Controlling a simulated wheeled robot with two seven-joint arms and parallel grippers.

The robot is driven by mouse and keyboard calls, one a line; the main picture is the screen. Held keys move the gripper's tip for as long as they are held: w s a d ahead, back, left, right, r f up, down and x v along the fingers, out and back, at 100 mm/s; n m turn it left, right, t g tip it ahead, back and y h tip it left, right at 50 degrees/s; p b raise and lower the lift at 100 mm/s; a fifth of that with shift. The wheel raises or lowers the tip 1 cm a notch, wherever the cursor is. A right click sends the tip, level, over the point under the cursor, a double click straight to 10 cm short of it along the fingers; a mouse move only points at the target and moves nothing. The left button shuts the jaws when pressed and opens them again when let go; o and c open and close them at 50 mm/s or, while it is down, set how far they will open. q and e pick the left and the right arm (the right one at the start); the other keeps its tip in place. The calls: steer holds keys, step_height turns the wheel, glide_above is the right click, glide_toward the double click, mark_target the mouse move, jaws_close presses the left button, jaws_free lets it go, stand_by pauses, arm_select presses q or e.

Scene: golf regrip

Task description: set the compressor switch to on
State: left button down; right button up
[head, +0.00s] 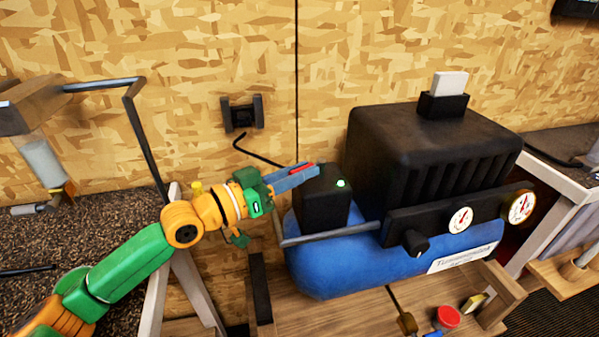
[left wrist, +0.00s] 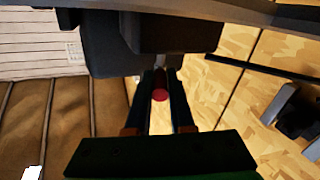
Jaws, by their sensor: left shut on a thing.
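The compressor (head: 352,258) has a blue tank with a large black housing on top. A black switch box (head: 322,205) stands at its left end, with a lit green light (head: 340,183) on it. My left gripper (head: 308,169) is at the upper left of this box, its blue-grey fingers pointing right. In the left wrist view the fingers (left wrist: 162,80) are shut on the switch lever, a short grey stem with a red tip (left wrist: 160,95). The box's near face fills the top of that view. The lever is mostly hidden by the fingers in the head view. My right gripper is out of view.
Two gauges (head: 461,219) and a black knob (head: 416,243) are on the compressor's front. A wooden bench (head: 340,312) bears it, with a red round thing (head: 447,317) at the front. A black bracket (head: 242,114) is on the wooden wall behind.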

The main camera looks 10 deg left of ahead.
arm_select(q)
steer(key=shift+f, duration=0.1)
steer(key=c, duration=0.8)
jaws_free()
steer(key=shift+d, duration=0.1)
steer(key=b+v, duration=0.4)
steer(key=v, duration=0.3)
